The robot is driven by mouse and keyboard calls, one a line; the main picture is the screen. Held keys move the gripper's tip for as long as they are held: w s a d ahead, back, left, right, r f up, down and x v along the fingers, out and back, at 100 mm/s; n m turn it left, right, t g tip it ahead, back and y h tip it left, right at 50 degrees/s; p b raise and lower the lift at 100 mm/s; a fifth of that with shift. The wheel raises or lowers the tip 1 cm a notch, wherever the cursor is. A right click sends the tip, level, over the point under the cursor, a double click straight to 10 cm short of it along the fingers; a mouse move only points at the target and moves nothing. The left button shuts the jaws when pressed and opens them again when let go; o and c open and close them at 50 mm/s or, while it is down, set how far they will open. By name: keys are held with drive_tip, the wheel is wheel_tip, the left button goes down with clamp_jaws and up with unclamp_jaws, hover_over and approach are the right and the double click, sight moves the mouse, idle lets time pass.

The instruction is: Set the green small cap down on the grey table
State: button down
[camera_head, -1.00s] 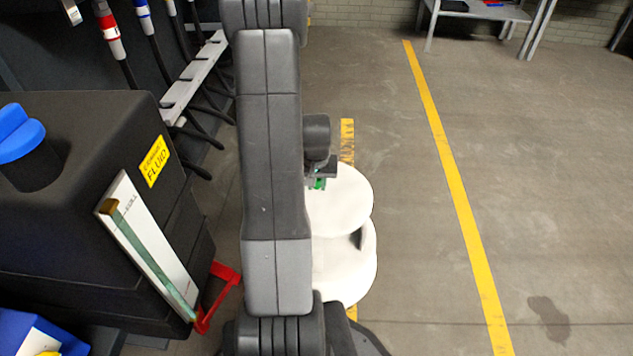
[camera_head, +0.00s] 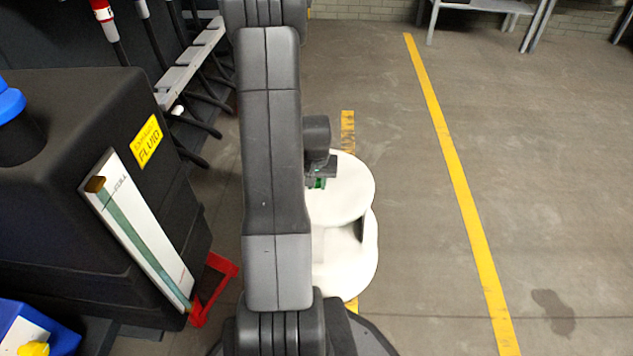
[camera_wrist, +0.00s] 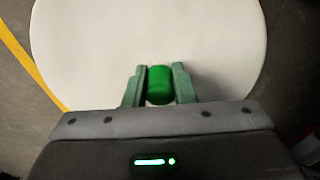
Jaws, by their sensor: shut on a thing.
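The green small cap (camera_wrist: 159,84) is a short cylinder held between the two fingers of my gripper (camera_wrist: 159,86) in the wrist view. In the head view it is a small green spot (camera_head: 317,183) at my gripper, partly hidden by it. The grey table (camera_head: 497,7) stands at the far back right of the head view, mostly cut off by the top edge. It is well away from my gripper.
A black tank (camera_head: 60,215) with a yellow fluid label stands close on the left. A red bracket (camera_head: 212,287) and a blue bin (camera_head: 35,328) are low beside it. A rack with hoses (camera_head: 190,65) is behind. The floor on the right is clear, with a yellow line (camera_head: 455,180).

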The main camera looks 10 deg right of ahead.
drive_tip(key=shift+f+b, duration=0.4)
drive_tip(key=shift+f, duration=0.2)
drive_tip(key=shift+s+f+b, duration=0.1)
drive_tip(key=shift+f+b, duration=0.2)
drive_tip(key=shift+s+a+f+b, duration=0.1)
drive_tip(key=shift+s+f+b, duration=0.1)
drive_tip(key=shift+f+b, duration=0.25)
drive_tip(key=c, duration=1.3)
unclamp_jaws()
drive_tip(key=shift+f, duration=0.1)
drive_tip(key=shift+o, duration=0.9)
wheel_tip(320, 180, up, 16)
drive_tip(key=s+p, duration=0.2)
drive_tip(key=p, duration=0.4)
drive_tip(key=shift+a+f, duration=0.25)
